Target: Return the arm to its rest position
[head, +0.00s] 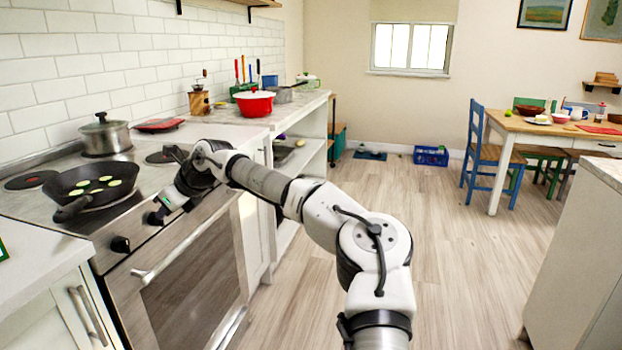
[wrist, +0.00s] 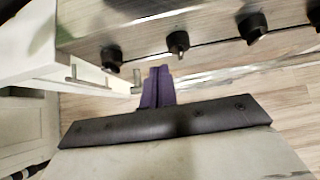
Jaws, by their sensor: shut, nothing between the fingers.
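My arm (head: 278,187) reaches from the lower right toward the stove front, bent at a large white elbow joint (head: 375,245). My gripper (head: 157,216) is low in front of the stove's knob panel, near the control knobs. In the wrist view my gripper (wrist: 158,86) shows two purple fingers pressed together with nothing between them. The fingers appear apart from the knobs, though their exact gap to the stove front cannot be told.
The oven handle (head: 185,240) juts out below. Open wooden floor (head: 455,265) lies to the right.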

